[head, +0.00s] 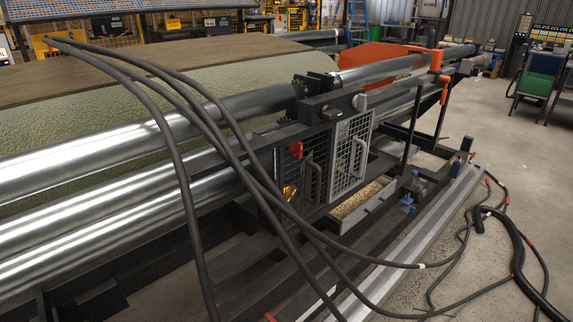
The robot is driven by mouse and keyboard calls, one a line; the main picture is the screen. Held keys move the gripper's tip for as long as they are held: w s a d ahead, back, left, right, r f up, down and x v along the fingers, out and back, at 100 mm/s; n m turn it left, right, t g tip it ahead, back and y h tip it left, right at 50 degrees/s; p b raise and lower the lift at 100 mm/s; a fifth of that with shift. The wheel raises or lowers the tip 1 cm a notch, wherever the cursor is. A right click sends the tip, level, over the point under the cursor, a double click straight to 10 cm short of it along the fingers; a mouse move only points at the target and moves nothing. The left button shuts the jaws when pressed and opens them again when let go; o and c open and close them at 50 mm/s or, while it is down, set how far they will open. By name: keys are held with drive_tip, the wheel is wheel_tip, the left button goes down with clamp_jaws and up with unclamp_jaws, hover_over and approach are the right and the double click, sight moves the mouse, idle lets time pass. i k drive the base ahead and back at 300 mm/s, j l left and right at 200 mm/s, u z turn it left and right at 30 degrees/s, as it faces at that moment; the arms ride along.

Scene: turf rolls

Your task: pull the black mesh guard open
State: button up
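The black mesh guard (316,160) is on the side of the machine frame, near the middle of the head view. It has a dark frame, a wire grid and an upright bar handle (311,172). It looks shut, lying about flush with the frame. A red part and a yellow part show behind its mesh. Dark hoses pass in front of its lower left side. A light grey mesh guard (344,172) with its own handle stands directly to its right. My gripper is not in view.
Thick black hoses (182,165) arc over the shiny rollers (100,160) and down to the floor at right. A tray of pale granules (357,199) sits below the grey guard. A long metal rail (415,235) lies along the machine. Concrete floor at far right is partly clear.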

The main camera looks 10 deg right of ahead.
sight(309, 164)
drive_tip(key=l+z, duration=0.75)
drive_tip(key=l, duration=0.15)
